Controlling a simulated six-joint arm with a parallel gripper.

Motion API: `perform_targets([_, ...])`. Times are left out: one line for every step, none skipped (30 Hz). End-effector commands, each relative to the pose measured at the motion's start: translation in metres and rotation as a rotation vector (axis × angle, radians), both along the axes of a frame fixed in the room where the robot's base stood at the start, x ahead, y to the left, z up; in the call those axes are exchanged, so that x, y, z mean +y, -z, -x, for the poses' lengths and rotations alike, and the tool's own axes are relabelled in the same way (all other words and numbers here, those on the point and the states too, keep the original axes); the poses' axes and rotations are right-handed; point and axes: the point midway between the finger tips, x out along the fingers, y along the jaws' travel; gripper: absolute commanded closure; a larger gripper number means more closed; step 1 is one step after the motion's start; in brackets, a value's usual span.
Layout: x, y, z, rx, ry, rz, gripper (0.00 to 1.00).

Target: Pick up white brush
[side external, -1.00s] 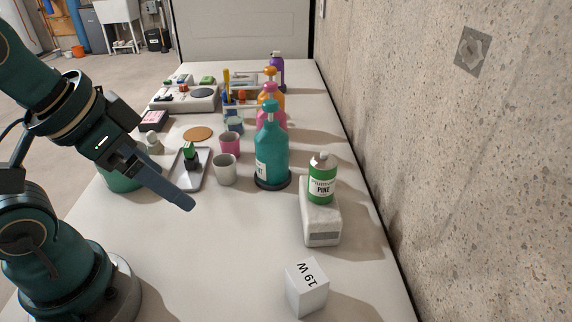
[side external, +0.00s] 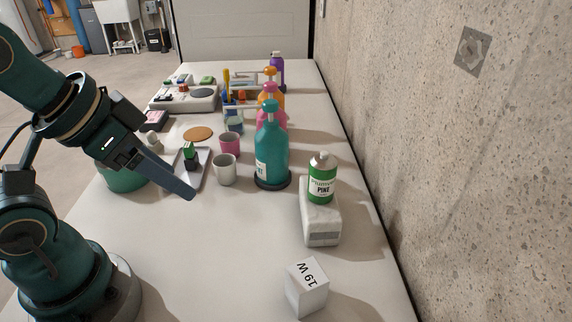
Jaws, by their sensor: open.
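I cannot make out a white brush for certain in the side external view. A small pale object (side external: 152,141) stands just behind my gripper, partly hidden, and its kind is unclear. My gripper (side external: 188,194) is open, seen edge-on, and reaches right and down over the table. Its fingertips are in front of the near end of a grey tray (side external: 203,172). The tray bears a small green-and-dark object (side external: 190,154). I see nothing between the fingers.
A grey cup (side external: 224,170) and pink cup (side external: 230,144) stand right of the tray. A green container (side external: 122,178) is behind my gripper. The front middle is clear.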

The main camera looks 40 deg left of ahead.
Motion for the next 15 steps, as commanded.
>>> perform_targets([-0.002,-0.013,-0.011,-0.046,0.036,-0.009,0.38])
perform_targets([-0.003,-0.019,-0.018,-0.06,0.05,-0.014,0.38])
perform_targets([-0.001,-0.027,-0.028,-0.074,0.06,-0.023,0.38])
perform_targets([0.002,-0.031,-0.036,-0.082,0.062,-0.028,0.38])
perform_targets([0.005,-0.035,-0.044,-0.088,0.06,-0.034,0.38])
perform_targets([0.01,-0.04,-0.056,-0.093,0.055,-0.041,0.38])
perform_targets([0.015,-0.044,-0.064,-0.097,0.049,-0.046,0.38])
perform_targets([0.02,-0.046,-0.073,-0.099,0.041,-0.051,0.38])
perform_targets([0.029,-0.05,-0.084,-0.101,0.028,-0.057,0.38])
perform_targets([0.036,-0.051,-0.093,-0.101,0.017,-0.062,0.38])
perform_targets([0.045,-0.053,-0.102,-0.101,0.002,-0.066,0.38])
perform_targets([0.057,-0.053,-0.114,-0.099,-0.017,-0.073,0.38])
perform_targets([0.068,-0.053,-0.122,-0.096,-0.034,-0.076,0.38])
perform_targets([0.079,-0.053,-0.13,-0.094,-0.052,-0.079,0.38])
perform_targets([0.095,-0.051,-0.14,-0.088,-0.077,-0.084,0.38])
